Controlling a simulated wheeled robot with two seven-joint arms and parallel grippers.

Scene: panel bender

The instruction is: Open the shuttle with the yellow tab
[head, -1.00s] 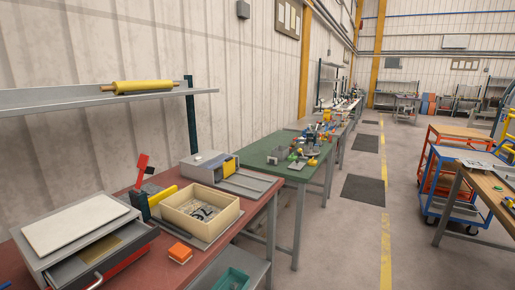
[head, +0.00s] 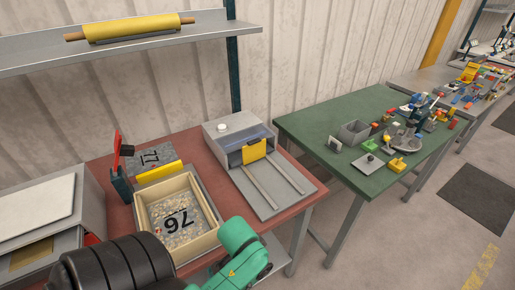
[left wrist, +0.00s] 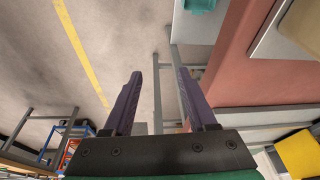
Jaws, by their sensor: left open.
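A grey unit (head: 238,133) with a blue-tinted window stands on the red-brown bench (head: 300,198). A yellow tab (head: 254,150) shows upright at its front opening. Two rails run from it over a flat grey plate. My left arm, black and green, comes in from the bottom left of the head view, in front of the bench; its fingers cannot be made out there. In the left wrist view my left gripper (left wrist: 158,76) is open, its two dark fingers apart with nothing between them, over the floor beside the bench. My right gripper is not in view.
A wooden-sided tray (head: 212,237) of pebbles marked 76 sits left of the unit, with a yellow bar (head: 160,172) behind it. A red lever (head: 117,148) stands at its left. A grey cabinet (head: 55,210) is further left. A green bench (head: 315,118) holds small parts.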

